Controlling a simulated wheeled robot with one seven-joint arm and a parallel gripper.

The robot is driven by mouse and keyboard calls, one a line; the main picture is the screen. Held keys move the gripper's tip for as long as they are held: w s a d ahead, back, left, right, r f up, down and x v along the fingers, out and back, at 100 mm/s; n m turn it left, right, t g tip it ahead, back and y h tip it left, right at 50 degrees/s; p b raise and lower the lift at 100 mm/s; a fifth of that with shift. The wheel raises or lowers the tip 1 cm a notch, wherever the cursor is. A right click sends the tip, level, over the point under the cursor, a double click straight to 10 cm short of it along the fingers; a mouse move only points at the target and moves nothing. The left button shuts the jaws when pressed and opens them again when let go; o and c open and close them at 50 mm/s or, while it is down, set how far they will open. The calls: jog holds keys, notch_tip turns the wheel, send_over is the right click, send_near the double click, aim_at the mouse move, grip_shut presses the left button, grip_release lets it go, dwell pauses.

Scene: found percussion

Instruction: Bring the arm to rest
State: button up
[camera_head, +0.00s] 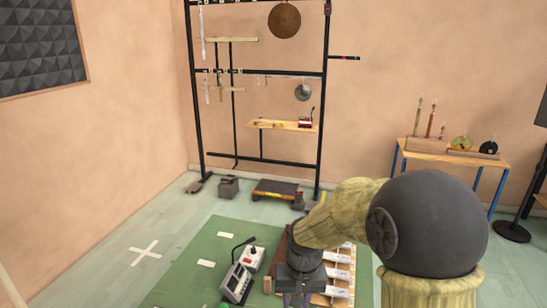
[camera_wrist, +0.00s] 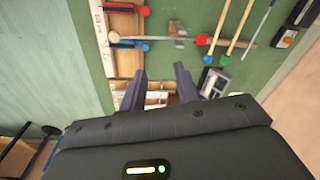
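My arm (camera_head: 330,215) reaches over the green mat (camera_head: 208,242) in the head view, bent down towards a wooden instrument with pale bars (camera_head: 338,274). My gripper's fingers are not clearly visible there, below the dark wrist. In the wrist view my gripper (camera_wrist: 160,72) has its two dark fingers apart, with nothing held between them. A wooden frame shows behind the fingers; I cannot tell whether they touch it.
In the wrist view, mallets with red (camera_wrist: 208,59) and blue (camera_wrist: 203,39) heads lie on the mat. A grey device (camera_head: 237,282) and a white box with a red button (camera_head: 251,257) sit beside the instrument. A black rack (camera_head: 323,120) stands behind.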

jog(key=s+d+t, duration=0.1)
jog(key=s+d, duration=0.9)
jog(key=s, duration=0.1)
jog(key=shift+r+t+h, duration=0.3)
jog(key=shift+r+t, duration=0.05)
jog(key=shift+t, duration=0.05)
